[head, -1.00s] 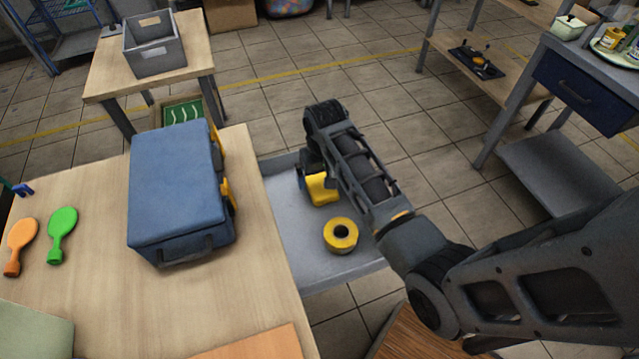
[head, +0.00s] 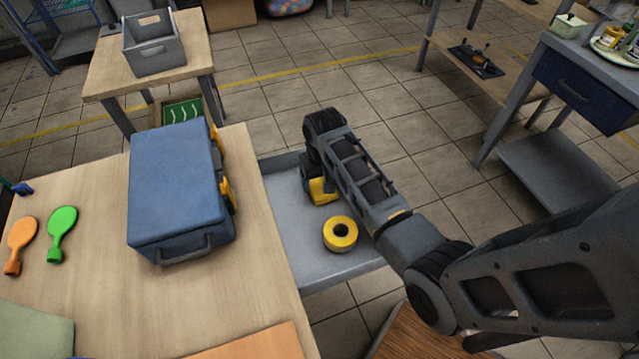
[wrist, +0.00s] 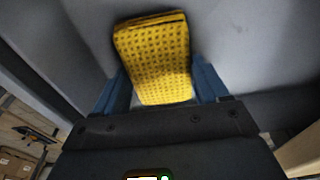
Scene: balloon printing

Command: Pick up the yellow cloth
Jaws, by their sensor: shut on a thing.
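The yellow cloth (head: 322,191) is a folded, patterned block in the open grey drawer (head: 296,232) beside the wooden table. In the wrist view the cloth (wrist: 155,60) sits between the two blue fingers of my gripper (wrist: 160,82). My gripper is shut on the cloth and points down into the drawer. In the head view my arm hides the fingers and part of the cloth. I cannot tell whether the cloth still touches the drawer floor.
A yellow tape roll (head: 341,234) lies in the drawer near the cloth, below my forearm. A blue case (head: 175,190) stands on the wooden table (head: 90,290) to the left, near the drawer. Green (head: 62,228) and orange (head: 22,235) paddle shapes lie farther left.

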